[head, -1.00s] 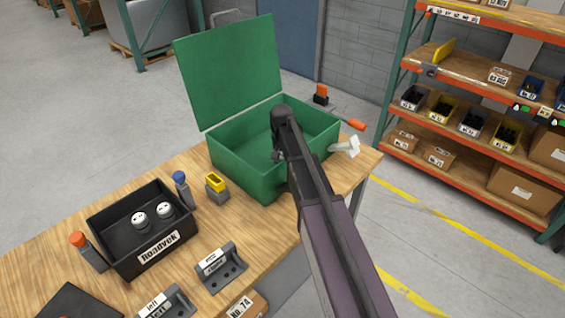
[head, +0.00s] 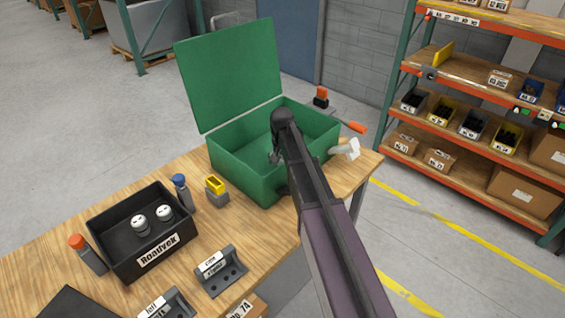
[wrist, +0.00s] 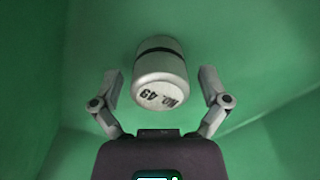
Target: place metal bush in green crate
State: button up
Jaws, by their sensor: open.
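The metal bush (wrist: 160,78) shows in the wrist view as a silver cylinder with a dark band and "NO. 49" on its end face. It is inside the green crate (wrist: 40,60), between and beyond the fingers of my gripper (wrist: 160,88). The fingers are spread, with a gap on each side of the bush. In the head view the green crate (head: 245,170) stands on the bench with its lid raised. My gripper (head: 274,157) reaches into it there, and my arm hides part of the interior. The bush cannot be made out in the head view.
On the wooden bench (head: 120,190), a black bin (head: 150,262) holds two silver cylinders (head: 140,221). A yellow-topped block (head: 216,190), blue-capped (head: 181,190) and orange-capped (head: 88,254) items and grey brackets (head: 221,271) stand nearby. A shelf rack (head: 480,130) is at right.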

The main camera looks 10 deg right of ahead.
jog(key=shift+r, duration=0.15)
notch_tip(320, 180, up, 12)
jog(key=p, duration=1.2)
jog(key=shift+r, duration=0.1)
dwell(0.9)
